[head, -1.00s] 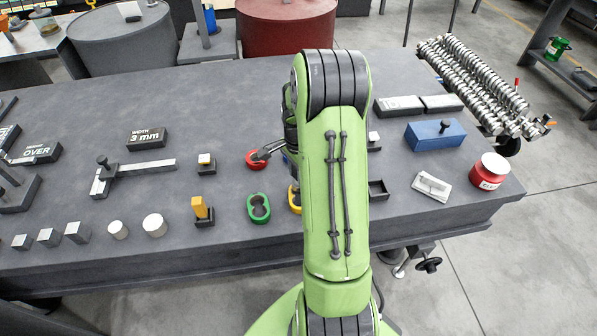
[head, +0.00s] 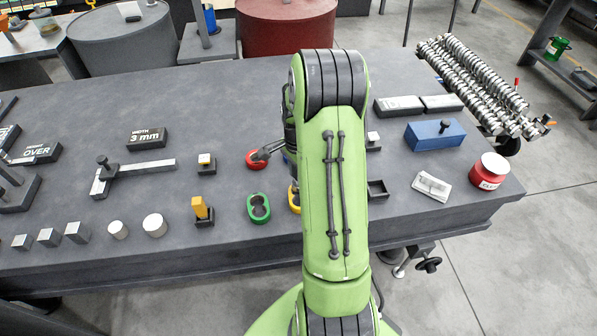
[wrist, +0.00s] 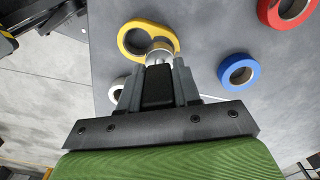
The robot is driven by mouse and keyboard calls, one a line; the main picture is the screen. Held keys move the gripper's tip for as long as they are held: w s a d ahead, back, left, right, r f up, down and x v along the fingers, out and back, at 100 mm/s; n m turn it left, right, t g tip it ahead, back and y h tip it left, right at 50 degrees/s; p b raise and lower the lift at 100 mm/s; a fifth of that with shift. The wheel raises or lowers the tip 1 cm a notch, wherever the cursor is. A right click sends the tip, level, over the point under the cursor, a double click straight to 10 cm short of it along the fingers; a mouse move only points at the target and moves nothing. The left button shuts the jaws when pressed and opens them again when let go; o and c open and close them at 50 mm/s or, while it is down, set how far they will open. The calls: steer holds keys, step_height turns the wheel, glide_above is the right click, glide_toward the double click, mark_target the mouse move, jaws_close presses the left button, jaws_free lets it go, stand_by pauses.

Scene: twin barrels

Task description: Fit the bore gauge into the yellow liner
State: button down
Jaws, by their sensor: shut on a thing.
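The yellow liner (wrist: 130,29) is a figure-eight piece with two round openings, lying on the grey bench in the wrist view. In the head view the yellow liner (head: 293,199) is mostly hidden behind my arm. My gripper (wrist: 158,75) is shut on the bore gauge (wrist: 159,53), which has a dark body between the fingers and a silvery round end. That end overlaps the lower opening of the yellow liner. I cannot tell whether it is inside the bore or just above it.
A blue liner (wrist: 223,75) and a red liner (wrist: 269,17) lie to the right in the wrist view. A green liner (head: 250,211) and a yellow block (head: 200,207) stand left of my arm in the head view.

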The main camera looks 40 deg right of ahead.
steer(key=shift+f+b, duration=1.5)
steer(key=shift+f, duration=0.5)
steer(key=c, duration=0.7)
jaws_free()
steer(key=shift+r, duration=0.15)
step_height(320, 180, up, 16)
steer(key=p, duration=0.5)
steer(key=shift+f, duration=0.2)
